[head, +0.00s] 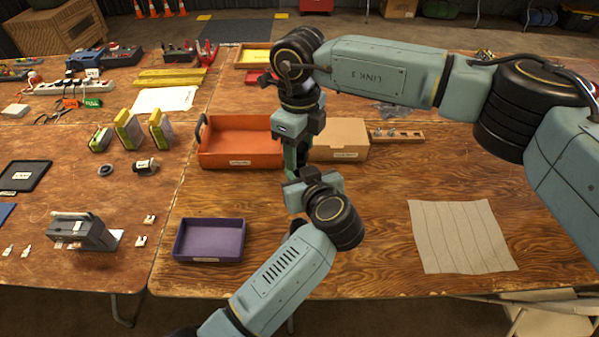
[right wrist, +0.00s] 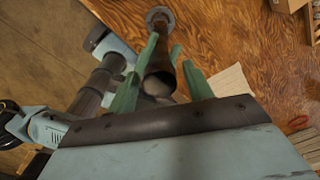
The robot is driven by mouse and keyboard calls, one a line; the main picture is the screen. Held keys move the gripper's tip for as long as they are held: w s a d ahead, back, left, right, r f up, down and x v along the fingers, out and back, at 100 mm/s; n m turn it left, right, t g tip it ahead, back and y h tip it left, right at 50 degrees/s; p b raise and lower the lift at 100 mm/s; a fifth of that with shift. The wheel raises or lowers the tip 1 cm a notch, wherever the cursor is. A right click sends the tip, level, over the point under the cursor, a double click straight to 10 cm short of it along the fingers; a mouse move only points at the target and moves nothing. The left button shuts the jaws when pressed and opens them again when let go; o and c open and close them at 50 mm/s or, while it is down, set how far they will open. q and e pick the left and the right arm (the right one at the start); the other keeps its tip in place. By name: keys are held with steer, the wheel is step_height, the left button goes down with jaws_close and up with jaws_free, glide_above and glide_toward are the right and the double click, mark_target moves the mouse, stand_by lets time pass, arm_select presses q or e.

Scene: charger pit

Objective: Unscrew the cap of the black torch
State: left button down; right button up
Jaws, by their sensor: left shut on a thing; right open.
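The black torch (right wrist: 160,64) shows in the right wrist view as a dark cylinder, with a wider round grey end (right wrist: 160,17) at the far side. Its near end lies between the green fingers of my right gripper (right wrist: 162,88), which is open around it and apart from it. My left gripper (head: 299,172) is shut on the torch, below my right gripper (head: 292,150) in the head view. The two grippers face each other above the table. In the head view the torch is mostly hidden by the grippers, and I cannot make out the cap's seam.
An orange tray (head: 240,159) and a cardboard box (head: 340,133) stand behind the grippers. A purple tray (head: 211,222) is at the front left, and a beige cloth (head: 461,236) lies on the right. The wooden table between them is mostly clear.

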steer(key=m, duration=0.5)
steer(key=shift+m, duration=0.4)
steer(key=shift+m, duration=0.3)
steer(key=m, duration=0.5)
steer(key=shift+m, duration=1.1)
steer(key=m, duration=0.3)
steer(key=shift+m, duration=0.3)
